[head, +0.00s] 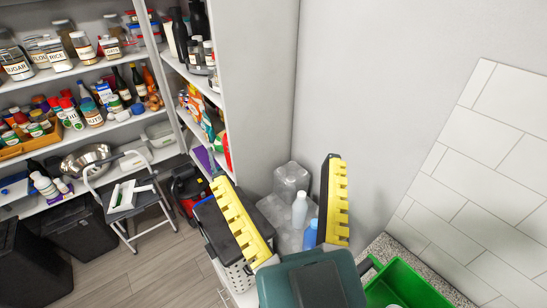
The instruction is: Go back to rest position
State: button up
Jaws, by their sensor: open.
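My gripper (276,170) is at the bottom centre of the head view, pointing away from the camera. Its two fingers have yellow ridged pads and stand wide apart. It is open, and nothing is held between the fingers. Bottles show in the gap but lie beyond and below it. My dark green gripper body hides part of what is below.
A green bin (408,285) sits at bottom right by a speckled counter (440,287). A white bottle (299,210), a blue bottle (310,234) and clear jugs (291,178) stand beyond the gripper. Stocked shelves (115,124) and a step stool (128,203) are left.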

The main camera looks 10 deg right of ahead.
notch_tip(320, 180, up, 22)
jog(key=p, duration=2.2)
